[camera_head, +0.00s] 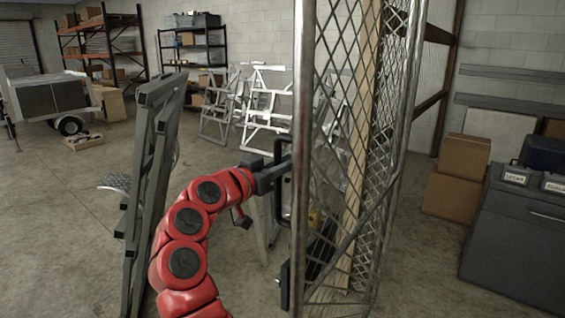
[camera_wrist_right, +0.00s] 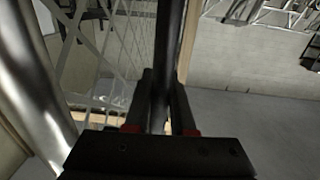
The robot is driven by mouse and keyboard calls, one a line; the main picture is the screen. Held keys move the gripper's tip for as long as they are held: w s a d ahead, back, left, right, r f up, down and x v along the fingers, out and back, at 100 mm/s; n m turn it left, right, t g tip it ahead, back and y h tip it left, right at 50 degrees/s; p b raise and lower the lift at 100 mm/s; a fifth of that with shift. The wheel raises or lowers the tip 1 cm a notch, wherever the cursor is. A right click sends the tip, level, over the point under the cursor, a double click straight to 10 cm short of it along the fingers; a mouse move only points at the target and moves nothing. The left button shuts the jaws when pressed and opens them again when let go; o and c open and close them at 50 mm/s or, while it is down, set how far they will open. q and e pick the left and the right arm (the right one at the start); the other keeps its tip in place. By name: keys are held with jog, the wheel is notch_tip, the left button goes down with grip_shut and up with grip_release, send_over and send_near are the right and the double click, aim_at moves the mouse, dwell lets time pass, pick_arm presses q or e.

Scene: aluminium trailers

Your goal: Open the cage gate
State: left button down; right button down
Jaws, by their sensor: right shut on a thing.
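The cage gate (camera_head: 303,120) is wire mesh in a silvery tube frame, seen at a steep angle in the middle of the head view. A black upright handle (camera_head: 284,210) runs along its near edge. My right gripper (camera_head: 280,176) is shut on this handle, the red arm reaching up from the bottom. In the right wrist view, the gripper fingers (camera_wrist_right: 164,112) lie on both sides of a dark upright bar (camera_wrist_right: 165,60), with the mesh to the left. My left gripper is not in view.
A grey frame (camera_head: 140,200) leans upright left of my arm. White metal frames (camera_head: 265,105) stand behind. Cardboard boxes (camera_head: 458,180) and a dark cabinet (camera_head: 520,235) stand at right. A trailer (camera_head: 45,95) and shelves (camera_head: 100,45) are at far left. Open concrete floor lies at left.

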jog(key=shift+w+a+f, duration=0.1)
dwell(0.3)
jog(key=c, duration=0.8)
grip_release()
jog(key=shift+o, duration=0.2)
jog(key=b+v, duration=0.3)
jog(key=v, duration=1.4)
